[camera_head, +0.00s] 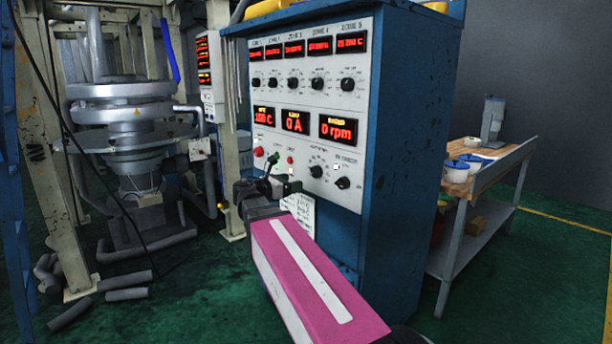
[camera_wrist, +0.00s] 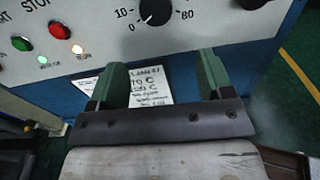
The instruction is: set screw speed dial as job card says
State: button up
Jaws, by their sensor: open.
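The screw speed dial is probably the black knob (camera_head: 316,171) low on the control cabinet's white panel; its label is too small to read. In the wrist view a black dial (camera_wrist: 155,10) with marks 0, 10 and 80 is cut off by the top edge; its pointer seems to be near 0. The job card (camera_head: 300,212) hangs below the panel. In the wrist view the card (camera_wrist: 151,84) is partly hidden, its writing mostly unreadable. My gripper (camera_head: 282,175) is open and empty. In the wrist view its green fingers (camera_wrist: 162,72) stand apart below the dial, in front of the card.
The speed display (camera_head: 338,128) reads 0 rpm. Another black knob (camera_head: 342,183) sits right of the dial. A green button (camera_wrist: 21,43) and red button (camera_wrist: 59,30) are to its left. A wooden-topped bench (camera_head: 490,165) stands right of the blue cabinet (camera_head: 405,140).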

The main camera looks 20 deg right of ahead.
aim_at(314, 173)
jog(key=shift+n, duration=0.3)
jog(key=x, duration=0.3)
jog(key=r+x, duration=0.1)
jog(key=x, duration=0.6)
jog(key=shift+w+d+r, duration=0.15)
jog(key=shift+w, duration=0.05)
jog(key=c, duration=0.9)
